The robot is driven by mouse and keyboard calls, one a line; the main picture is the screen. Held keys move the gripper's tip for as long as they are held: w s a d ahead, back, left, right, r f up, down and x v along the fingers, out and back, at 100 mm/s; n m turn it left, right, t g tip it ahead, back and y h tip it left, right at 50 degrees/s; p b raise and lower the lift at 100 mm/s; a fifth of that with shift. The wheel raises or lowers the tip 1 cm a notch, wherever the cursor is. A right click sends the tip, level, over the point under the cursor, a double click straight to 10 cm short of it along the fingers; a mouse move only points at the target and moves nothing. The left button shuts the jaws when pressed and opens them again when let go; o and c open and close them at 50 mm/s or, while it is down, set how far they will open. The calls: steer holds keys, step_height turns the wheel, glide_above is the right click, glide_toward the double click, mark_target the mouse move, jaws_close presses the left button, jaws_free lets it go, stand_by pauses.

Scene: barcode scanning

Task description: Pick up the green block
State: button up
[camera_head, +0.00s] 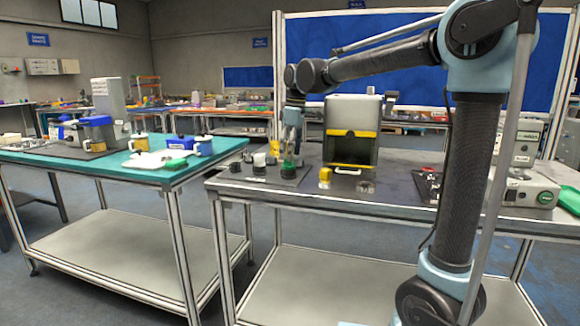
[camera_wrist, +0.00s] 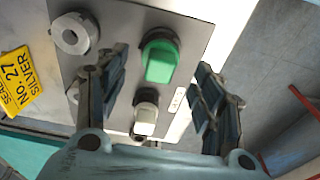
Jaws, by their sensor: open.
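The green block (camera_wrist: 160,60) stands upright on a dark plate (camera_wrist: 205,38) in the wrist view. In the head view it is a small green shape (camera_head: 288,162) at the plate's right part. My gripper (camera_wrist: 162,78) is open. Its two dark fingers lie left and right of the green block in the wrist view, with gaps on both sides. In the head view my gripper (camera_head: 291,138) points down just above the block. I cannot tell how far the fingertips reach down beside it.
A pale block (camera_wrist: 146,116) and a grey round part (camera_wrist: 74,34) stand on the plate near the green block. A yellow label (camera_wrist: 18,82) lies to the left. In the head view, a grey and yellow bin (camera_head: 352,128) and a yellow item (camera_head: 325,176) stand to the right.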

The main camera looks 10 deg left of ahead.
mark_target(289, 163)
steer(key=shift+w+a+f, duration=0.1)
steer(key=shift+a+f, duration=0.1)
steer(key=shift+f, duration=1.5)
steer(key=c, duration=1.1)
steer(key=shift+r, duration=0.1)
steer(key=shift+c, duration=0.2)
